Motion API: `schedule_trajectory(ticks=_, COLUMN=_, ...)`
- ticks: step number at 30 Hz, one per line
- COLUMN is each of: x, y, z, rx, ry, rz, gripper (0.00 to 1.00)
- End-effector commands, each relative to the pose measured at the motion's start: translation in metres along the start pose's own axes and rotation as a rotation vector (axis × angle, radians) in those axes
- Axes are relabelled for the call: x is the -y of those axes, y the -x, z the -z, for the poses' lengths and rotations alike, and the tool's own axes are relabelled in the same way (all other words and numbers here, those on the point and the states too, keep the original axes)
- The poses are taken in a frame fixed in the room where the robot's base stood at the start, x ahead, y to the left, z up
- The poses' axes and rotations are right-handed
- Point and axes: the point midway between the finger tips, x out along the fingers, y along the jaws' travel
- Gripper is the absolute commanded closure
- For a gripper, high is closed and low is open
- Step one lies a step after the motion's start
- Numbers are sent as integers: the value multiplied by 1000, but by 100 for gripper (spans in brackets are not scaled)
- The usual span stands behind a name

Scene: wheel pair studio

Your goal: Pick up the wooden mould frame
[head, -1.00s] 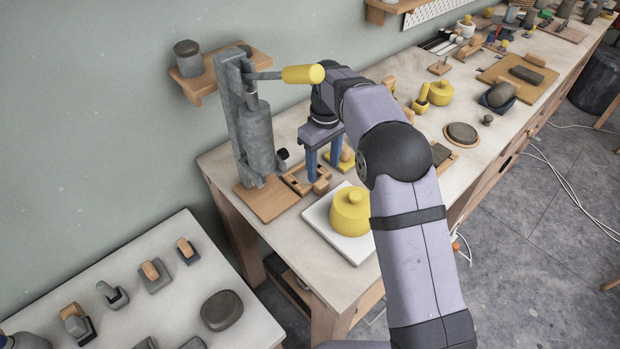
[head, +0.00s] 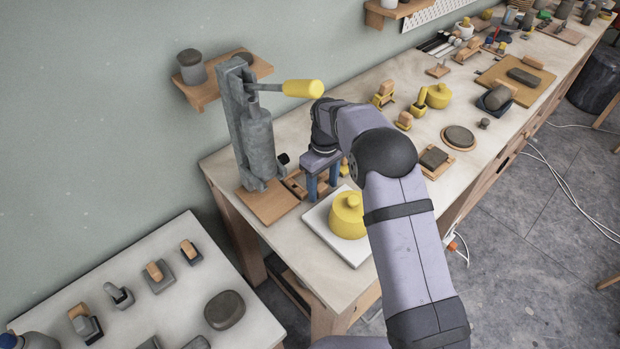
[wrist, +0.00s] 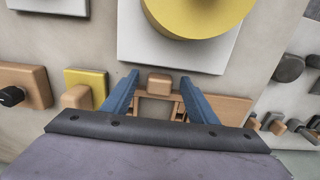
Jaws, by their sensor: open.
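The wooden mould frame (head: 295,184) lies on the bench beside the extruder's wooden base, partly hidden behind my gripper (head: 322,190) in the head view. In the wrist view the light wooden frame (wrist: 152,97) shows between the two blue fingers, with a small block at its far end. My gripper (wrist: 159,80) is open above the frame, pointing down, with a finger on each side. Nothing is held. I cannot tell how high the fingertips are above the bench. The frame's near part is hidden by my gripper body.
A grey extruder (head: 257,145) with a yellow lever handle (head: 303,88) stands close on the left. A yellow lidded pot (head: 347,220) sits on a white slab (head: 322,224) in front. A yellow-based wooden tool (wrist: 85,90) lies close by in the wrist view.

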Motion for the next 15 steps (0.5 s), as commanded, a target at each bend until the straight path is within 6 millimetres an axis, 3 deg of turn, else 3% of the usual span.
schedule_trajectory(ticks=10, x=0, y=-8, z=0, rx=-1, ry=0, rz=0, gripper=47)
schedule_trajectory(ticks=15, x=0, y=-7, z=0, rx=-1, ry=0, rz=0, gripper=85)
